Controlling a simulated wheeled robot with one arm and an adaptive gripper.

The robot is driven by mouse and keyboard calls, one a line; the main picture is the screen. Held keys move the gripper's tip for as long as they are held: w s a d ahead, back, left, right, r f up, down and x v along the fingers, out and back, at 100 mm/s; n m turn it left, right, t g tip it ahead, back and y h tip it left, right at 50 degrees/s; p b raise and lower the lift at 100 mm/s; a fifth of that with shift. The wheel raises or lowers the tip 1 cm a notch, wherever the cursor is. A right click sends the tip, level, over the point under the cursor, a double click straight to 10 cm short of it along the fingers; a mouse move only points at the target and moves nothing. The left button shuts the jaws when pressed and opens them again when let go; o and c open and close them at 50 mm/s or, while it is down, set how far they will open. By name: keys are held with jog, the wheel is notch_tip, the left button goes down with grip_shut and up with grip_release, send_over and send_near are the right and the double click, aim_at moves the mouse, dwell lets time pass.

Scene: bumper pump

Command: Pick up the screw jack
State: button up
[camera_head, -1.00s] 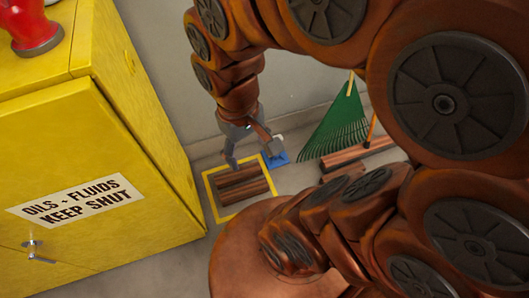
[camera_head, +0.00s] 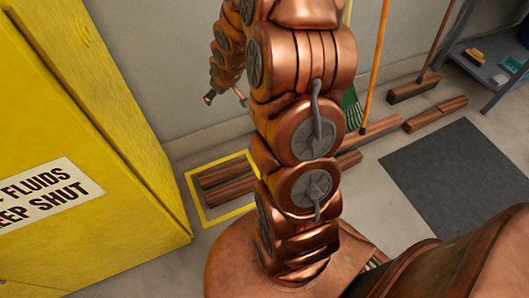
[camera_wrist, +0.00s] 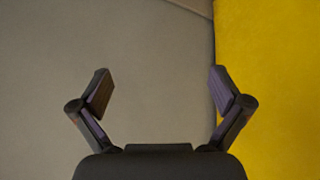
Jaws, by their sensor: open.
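I cannot make out a screw jack in either current view. My gripper (camera_head: 225,98) hangs at the upper middle of the head view, in front of the grey wall and right of the yellow cabinet. In the wrist view my gripper (camera_wrist: 160,88) has its two fingers spread wide with nothing between them. Beyond them are a plain grey surface and, on the right, a yellow surface. My arm hides part of the floor and wall behind it in the head view.
The yellow cabinet (camera_head: 90,120) fills the left. Wooden beams (camera_head: 228,182) lie inside a yellow floor outline (camera_head: 197,208). Brooms (camera_head: 375,60) lean on the wall. A dark mat (camera_head: 455,175) lies on the floor at right, near a shelf (camera_head: 490,70) with small items.

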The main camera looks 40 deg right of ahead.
jog(key=w+d+f+t+b, duration=0.2)
jog(key=d+f+b, duration=0.25)
jog(key=f, duration=0.45)
jog(key=w+d+f+t+b, duration=0.15)
jog(key=d+f+b, duration=0.3)
jog(key=f, duration=0.45)
jog(key=w+d+f+t+b, duration=0.25)
jog(key=d+f, duration=0.25)
jog(key=f, duration=0.5)
jog(key=s+d+f+m+t+h+b, duration=0.2)
jog(key=s+d+f+t+b, duration=0.1)
jog(key=s+f+b, duration=0.5)
jog(key=s+d+f+m+t+h+b, duration=0.25)
jog(key=s+f+b, duration=0.2)
jog(key=f, duration=0.55)
jog(key=shift+d+b+x, duration=0.2)
jog(key=shift+b+x, duration=1)
jog(key=shift+x, duration=1.6)
jog(key=shift+d+b+x, duration=0.2)
jog(key=shift+b+x, duration=0.95)
jog(key=shift+x, duration=1.7)
jog(key=shift+s+f, duration=0.1)
jog(key=shift+s, duration=0.05)
jog(key=c, duration=1.9)
